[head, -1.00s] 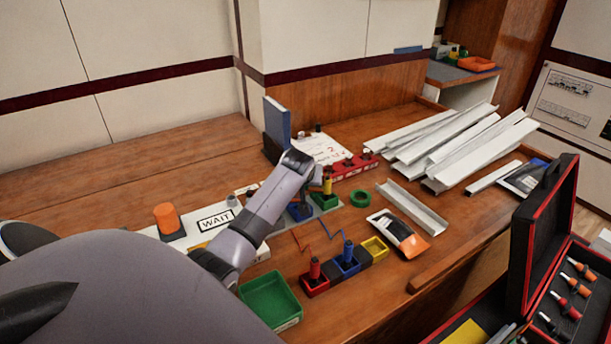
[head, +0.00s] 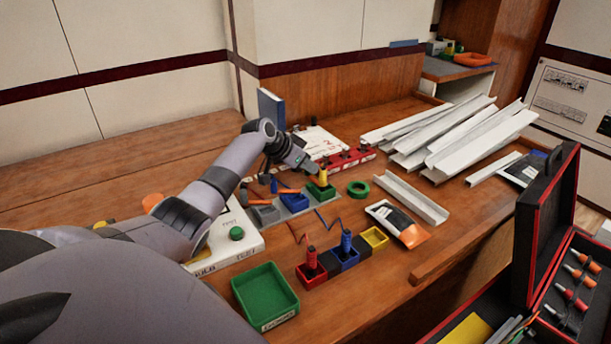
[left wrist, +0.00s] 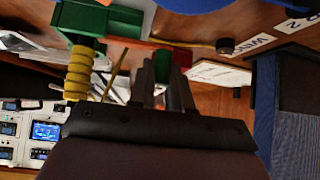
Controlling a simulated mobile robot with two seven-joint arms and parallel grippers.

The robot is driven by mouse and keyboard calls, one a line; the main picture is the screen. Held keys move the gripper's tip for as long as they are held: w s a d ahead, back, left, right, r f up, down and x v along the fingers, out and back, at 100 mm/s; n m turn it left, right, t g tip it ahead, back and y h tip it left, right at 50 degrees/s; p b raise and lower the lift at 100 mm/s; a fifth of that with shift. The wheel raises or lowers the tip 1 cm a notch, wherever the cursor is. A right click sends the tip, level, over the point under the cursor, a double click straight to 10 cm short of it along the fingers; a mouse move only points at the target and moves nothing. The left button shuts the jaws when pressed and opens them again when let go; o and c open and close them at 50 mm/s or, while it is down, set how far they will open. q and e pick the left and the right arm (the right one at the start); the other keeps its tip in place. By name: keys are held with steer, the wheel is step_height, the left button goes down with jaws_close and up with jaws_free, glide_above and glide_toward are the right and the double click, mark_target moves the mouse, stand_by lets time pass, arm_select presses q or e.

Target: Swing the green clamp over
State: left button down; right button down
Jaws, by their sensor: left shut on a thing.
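A green block (head: 321,191) with an upright yellow handle (head: 323,174) stands on a grey strip beside a blue block (head: 294,201). My left gripper (head: 306,166) is just behind and left of the yellow handle. In the left wrist view the green block (left wrist: 115,20) and the ribbed yellow handle (left wrist: 78,72) are left of my fingers. My left gripper (left wrist: 165,70) is shut there on a small green part, which looks like the green clamp (left wrist: 162,64). The fingers hide most of it. My right gripper is not in view.
A red rail (head: 350,161) and white sheet lie behind. An open case (head: 545,235) stands at the right. The back-left bench is clear.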

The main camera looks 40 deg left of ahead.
arm_select(q)
steer(key=shift+w+r+m+h+b, duration=0.15)
steer(key=shift+m+h+b, duration=0.15)
steer(key=shift+m+b, duration=0.3)
steer(key=c, duration=1.1)
jaws_free()
steer(key=shift+w, duration=0.15)
steer(key=shift+o, duration=0.2)
steer(key=shift+s+a+r, duration=0.1)
steer(key=shift+s+r, duration=0.15)
steer(key=shift+s, duration=0.15)
steer(key=v, duration=0.6)
steer(key=shift+p, duration=0.4)
